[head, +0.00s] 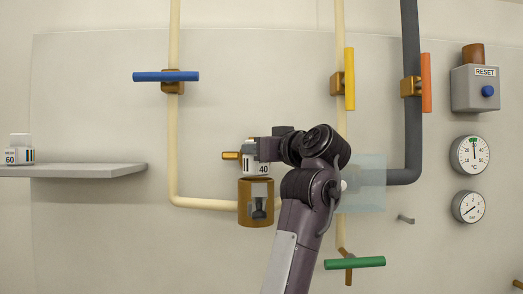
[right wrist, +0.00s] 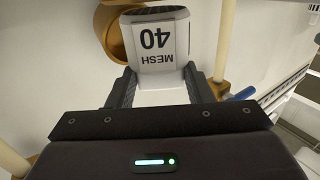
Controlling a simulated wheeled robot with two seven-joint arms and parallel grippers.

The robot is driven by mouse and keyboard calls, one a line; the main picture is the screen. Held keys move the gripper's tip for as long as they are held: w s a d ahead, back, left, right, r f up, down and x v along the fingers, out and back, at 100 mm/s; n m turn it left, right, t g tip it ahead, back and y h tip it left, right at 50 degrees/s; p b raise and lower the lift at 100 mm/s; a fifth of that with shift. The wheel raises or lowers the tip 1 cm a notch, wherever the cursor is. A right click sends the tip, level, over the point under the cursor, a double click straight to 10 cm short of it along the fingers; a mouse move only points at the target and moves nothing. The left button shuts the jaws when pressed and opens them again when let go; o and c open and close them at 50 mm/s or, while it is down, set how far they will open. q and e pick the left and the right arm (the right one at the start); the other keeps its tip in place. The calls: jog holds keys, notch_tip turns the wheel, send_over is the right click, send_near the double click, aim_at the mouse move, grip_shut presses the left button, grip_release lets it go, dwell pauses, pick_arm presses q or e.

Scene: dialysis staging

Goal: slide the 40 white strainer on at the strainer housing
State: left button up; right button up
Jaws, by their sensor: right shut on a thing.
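The white 40 strainer (head: 255,169) is a small white block marked 40, directly above the strainer housing in the head view. In the right wrist view the strainer (right wrist: 156,42) reads MESH 40 upside down. My right gripper (right wrist: 160,84) is shut on it, one dark finger on each side. The strainer housing (head: 245,204) is a brown-gold cylinder with a window, on the cream pipe. Its round rim (right wrist: 108,40) shows behind and left of the strainer in the right wrist view. I cannot tell whether strainer and housing touch. My left gripper is not in view.
A white 60 strainer (head: 19,151) stands on the grey shelf (head: 90,170) at left. Blue (head: 166,76), yellow (head: 350,79), orange (head: 426,83) and green (head: 355,262) valve handles stick out around the pipes. A translucent panel (head: 367,184) is right of my arm.

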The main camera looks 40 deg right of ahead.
jog(key=shift+b, duration=0.35)
dwell(0.8)
jog(key=shift+f+b, duration=2.95)
jog(key=shift+f, duration=0.15)
jog(key=o, duration=1.1)
jog(key=shift+c, duration=0.2)
jog(key=s+b, duration=0.3)
jog(key=s, duration=0.4)
jog(key=shift+s, duration=0.4)
jog(key=shift+a, duration=0.1)
